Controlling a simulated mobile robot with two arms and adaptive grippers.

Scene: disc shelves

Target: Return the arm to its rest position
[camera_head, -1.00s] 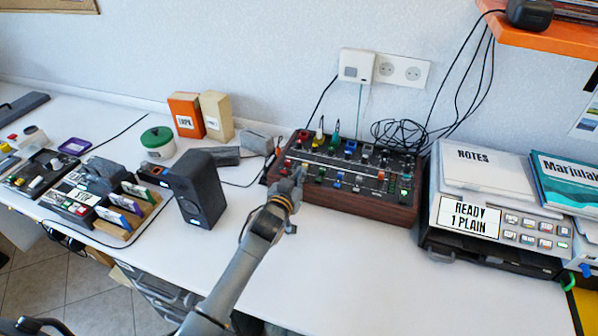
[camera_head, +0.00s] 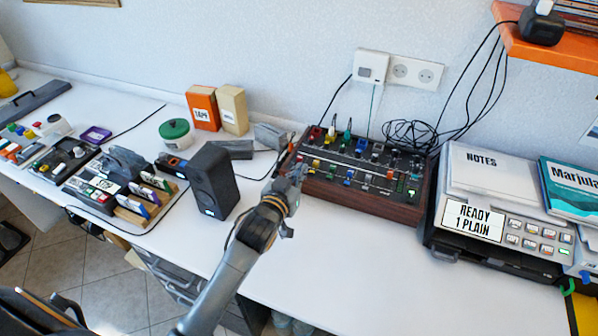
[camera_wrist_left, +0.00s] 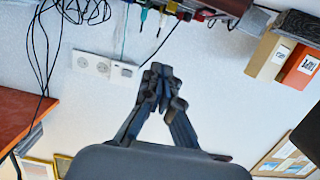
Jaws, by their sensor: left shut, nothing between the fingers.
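My left arm reaches up from the bottom of the head view across the white table (camera_head: 330,260). My left gripper (camera_head: 297,172) is shut and empty at the left front edge of the wooden-sided mixer panel (camera_head: 365,200). I cannot tell whether it touches the panel. In the left wrist view the fingers of my left gripper (camera_wrist_left: 163,72) meet, with the wall behind them. The wrist view appears upside down, with the panel (camera_wrist_left: 225,5) at its top edge. My right gripper is not in view.
A black speaker (camera_head: 213,180) stands just left of my forearm. A printer (camera_head: 480,225) stands at the right. Tape boxes (camera_head: 203,108) and a green-lidded tub (camera_head: 175,133) stand near the wall. An orange shelf (camera_head: 555,45) juts out upper right. The table front of the panel is clear.

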